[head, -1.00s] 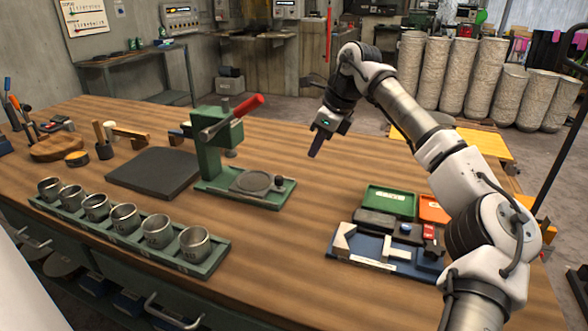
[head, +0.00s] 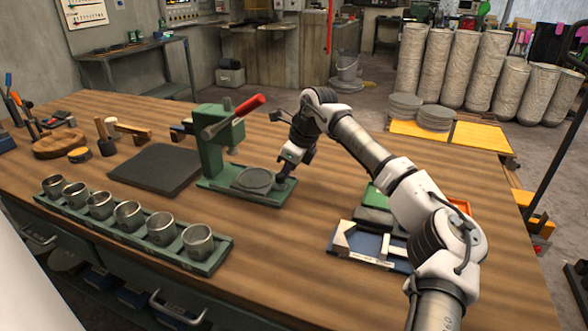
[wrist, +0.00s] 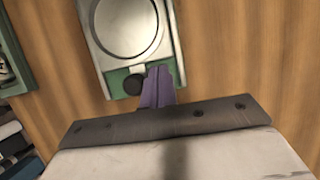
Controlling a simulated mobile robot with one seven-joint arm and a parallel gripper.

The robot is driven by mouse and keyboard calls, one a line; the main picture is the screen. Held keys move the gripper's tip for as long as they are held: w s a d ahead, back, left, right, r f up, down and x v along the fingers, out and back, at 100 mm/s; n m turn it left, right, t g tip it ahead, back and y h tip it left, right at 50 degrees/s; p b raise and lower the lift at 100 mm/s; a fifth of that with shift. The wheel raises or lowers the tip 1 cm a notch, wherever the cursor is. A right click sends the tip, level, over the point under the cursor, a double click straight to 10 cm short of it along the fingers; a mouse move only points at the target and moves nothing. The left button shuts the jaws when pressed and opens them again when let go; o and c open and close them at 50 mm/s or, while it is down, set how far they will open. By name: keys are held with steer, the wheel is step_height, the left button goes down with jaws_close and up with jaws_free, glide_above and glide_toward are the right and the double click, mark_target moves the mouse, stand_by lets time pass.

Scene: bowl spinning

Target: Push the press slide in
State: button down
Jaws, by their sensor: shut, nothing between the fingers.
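The green press (head: 213,150) with a red-handled lever (head: 236,115) stands on the wooden bench. Its slide (head: 240,187), a metal plate with a round recess, lies on the green base, out to the right of the press column. In the wrist view the slide (wrist: 169,40) shows at the top, with a black knob (wrist: 134,84) at its near end. My gripper (head: 282,178) is shut and empty, low at the slide's right end. In the wrist view its purple fingers (wrist: 161,75) are right beside the knob; I cannot tell whether they touch it. The knob is hidden in the head view.
A row of metal cups in a green rack (head: 130,238) runs along the front left. A dark slab (head: 155,169) lies left of the press. A blue tray (head: 350,250) and a green tray (head: 371,196) sit under my arm. The bench between rack and blue tray is clear.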

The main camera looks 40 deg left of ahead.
mark_target(259, 173)
steer(key=a+p, duration=0.1)
steer(key=a, duration=0.1)
steer(key=s+a+p, duration=0.1)
steer(key=a, duration=0.1)
steer(key=a+p, duration=0.1)
steer(key=a, duration=0.1)
steer(key=shift+s+a+r, duration=0.1)
steer(key=shift+s+a, duration=0.2)
steer(key=shift+s, duration=0.05)
